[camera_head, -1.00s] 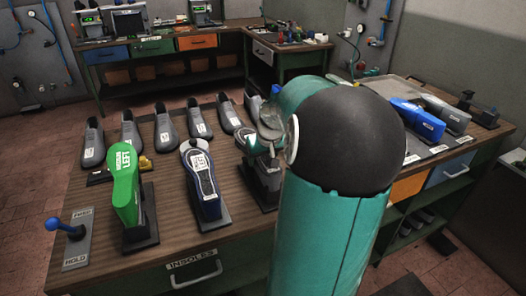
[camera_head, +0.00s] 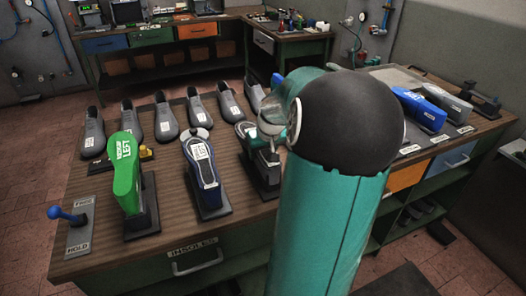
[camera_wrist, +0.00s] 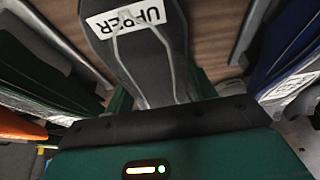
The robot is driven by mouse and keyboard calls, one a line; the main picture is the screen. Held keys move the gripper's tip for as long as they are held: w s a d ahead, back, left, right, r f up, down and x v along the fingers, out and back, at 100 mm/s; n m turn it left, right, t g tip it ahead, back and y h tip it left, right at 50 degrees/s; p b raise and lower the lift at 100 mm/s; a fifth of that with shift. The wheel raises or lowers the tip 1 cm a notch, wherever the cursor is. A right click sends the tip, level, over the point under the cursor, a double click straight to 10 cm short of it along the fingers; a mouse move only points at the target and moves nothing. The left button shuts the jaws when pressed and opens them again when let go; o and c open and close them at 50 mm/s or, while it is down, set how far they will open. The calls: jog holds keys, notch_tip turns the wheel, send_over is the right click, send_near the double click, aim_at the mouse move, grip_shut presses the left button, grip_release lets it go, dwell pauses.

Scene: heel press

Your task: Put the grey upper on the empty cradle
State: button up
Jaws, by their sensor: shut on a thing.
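The grey upper (camera_wrist: 140,50), with a white label reading UPPER, is in my gripper in the wrist view. The upper lies lengthwise away from my gripper body, and the fingertips are mostly hidden. In the head view my gripper (camera_head: 270,125) is over the front bench, at a dark stand (camera_head: 265,182) right of the blue-edged shoe form. My arm hides much of that spot, so I cannot tell whether the upper touches the stand. A low dark stand (camera_head: 485,101) at the far right looks bare and may be the empty cradle.
A green form (camera_head: 127,170) and a blue-edged form (camera_head: 203,163) stand at the front. Several grey shoes (camera_head: 132,118) line the bench behind. A blue shoe (camera_head: 420,109) and a grey one (camera_head: 449,102) are at right. A blue-knobbed lever (camera_head: 68,214) is at front left.

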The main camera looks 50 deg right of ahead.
jog(key=shift+f, duration=0.6)
dwell(0.3)
jog(key=o, duration=1.2)
jog(key=shift+c, duration=0.2)
jog(key=v, duration=1.4)
jog(key=shift+f, duration=0.15)
